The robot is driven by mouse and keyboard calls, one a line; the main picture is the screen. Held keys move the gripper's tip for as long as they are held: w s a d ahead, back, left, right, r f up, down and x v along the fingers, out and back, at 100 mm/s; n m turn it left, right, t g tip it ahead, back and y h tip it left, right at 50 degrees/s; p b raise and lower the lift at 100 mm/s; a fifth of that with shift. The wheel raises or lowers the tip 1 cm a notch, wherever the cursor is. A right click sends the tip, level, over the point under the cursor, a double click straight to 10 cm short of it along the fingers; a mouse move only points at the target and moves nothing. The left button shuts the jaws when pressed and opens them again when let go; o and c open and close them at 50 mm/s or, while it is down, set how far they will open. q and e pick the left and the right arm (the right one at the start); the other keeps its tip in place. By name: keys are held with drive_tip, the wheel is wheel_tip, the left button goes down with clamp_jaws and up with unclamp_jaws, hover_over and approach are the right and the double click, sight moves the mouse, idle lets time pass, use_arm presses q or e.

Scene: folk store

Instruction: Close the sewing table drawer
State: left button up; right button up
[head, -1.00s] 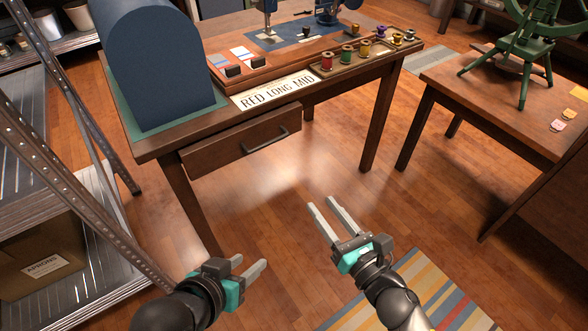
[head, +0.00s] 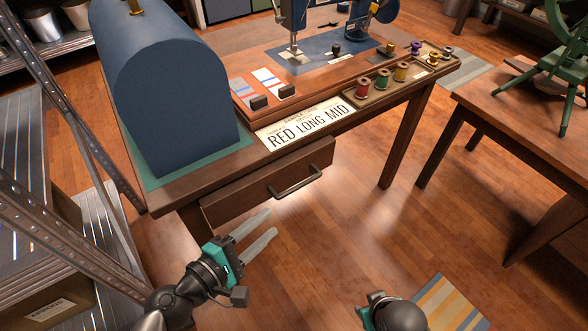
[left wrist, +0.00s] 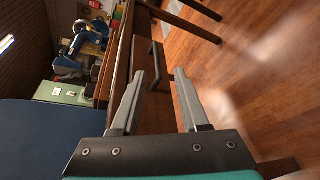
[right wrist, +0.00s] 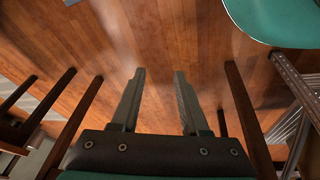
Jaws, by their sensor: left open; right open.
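The sewing table (head: 192,187) is brown wood, and its drawer (head: 250,193) with a dark bar handle (head: 296,183) stands under the top's front edge. The drawer sticks out a little from the table. My left gripper (head: 262,230) is open and empty, just below and in front of the drawer's front, left of the handle. In the left wrist view the handle (left wrist: 158,62) shows beyond the open fingers (left wrist: 157,90). My right gripper is at the bottom of the head view, mostly hidden by its own wrist; the right wrist view shows its fingers (right wrist: 155,90) open and empty.
A blue domed cover (head: 170,90), a sewing machine (head: 372,15), thread spools (head: 382,78) and a sign (head: 308,125) are on the tabletop. A metal shelf (head: 60,110) stands close at left. A second table (head: 530,110) is at right.

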use_arm(q)
drive_tip(key=w+a+n, duration=0.1)
approach(298, 188)
drive_tip(key=shift+t, duration=0.3)
drive_tip(key=x, duration=0.4)
drive_tip(key=shift+w+d+f, duration=0.15)
drive_tip(key=shift+w+d, duration=0.05)
drive_tip(key=shift+d, duration=0.2)
drive_tip(key=b+x, duration=0.1)
drive_tip(key=x, duration=0.4)
drive_tip(key=shift+w+f, duration=0.1)
drive_tip(key=shift+w+d+f, duration=0.15)
drive_tip(key=shift+w+d, duration=0.25)
drive_tip(key=shift+w, duration=0.2)
use_arm(e)
drive_tip(key=shift+a+r+m, duration=0.25)
drive_tip(key=shift+r+m, duration=0.15)
drive_tip(key=shift+r, duration=0.2)
drive_tip(key=shift+a+r+m, duration=0.2)
drive_tip(key=shift+r+m, duration=0.2)
drive_tip(key=shift+r, duration=0.15)
use_arm(q)
clamp_jaws()
